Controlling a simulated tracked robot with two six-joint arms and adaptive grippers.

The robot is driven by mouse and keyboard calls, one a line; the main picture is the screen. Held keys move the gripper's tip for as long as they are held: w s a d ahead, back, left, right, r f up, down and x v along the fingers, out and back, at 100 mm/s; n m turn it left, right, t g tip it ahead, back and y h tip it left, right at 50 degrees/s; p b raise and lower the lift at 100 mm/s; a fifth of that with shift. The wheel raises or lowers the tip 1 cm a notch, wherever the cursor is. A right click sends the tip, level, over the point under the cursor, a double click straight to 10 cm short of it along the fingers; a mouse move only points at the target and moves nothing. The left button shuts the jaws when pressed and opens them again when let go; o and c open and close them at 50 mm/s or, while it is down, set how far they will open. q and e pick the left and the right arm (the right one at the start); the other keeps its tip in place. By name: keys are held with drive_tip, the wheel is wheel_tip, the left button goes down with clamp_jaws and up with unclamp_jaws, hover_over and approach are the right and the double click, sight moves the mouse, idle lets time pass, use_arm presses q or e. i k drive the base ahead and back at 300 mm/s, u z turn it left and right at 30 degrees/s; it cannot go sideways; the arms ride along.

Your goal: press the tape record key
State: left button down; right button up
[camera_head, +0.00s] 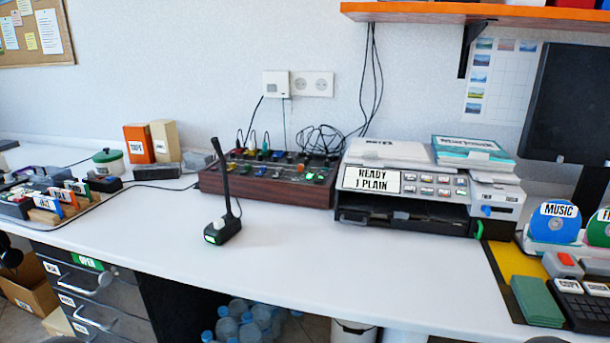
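I cannot make out a key marked as tape record in the camera_head view. An orange box with a label that seems to read TAPE (138,144) stands at the back left. At the right edge are a small grey block with a red top (564,264) and a dark keypad (588,305) with white-labelled keys, cut off by the frame. A wooden-sided control box (265,192) with several coloured knobs sits mid-counter. A printer-like machine (415,188) with a READY display and several buttons is right of it.
A desk microphone (224,228) stands on the white counter, with bare counter (330,262) in front. A tray of labelled cards (60,200) is at the left. A MUSIC disc (556,222) stands at the right. An orange shelf (470,12) hangs above.

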sight(22, 198)
drive_tip(key=z, duration=1.65)
drive_tip(key=i, duration=0.1)
drive_tip(key=u, duration=3.05)
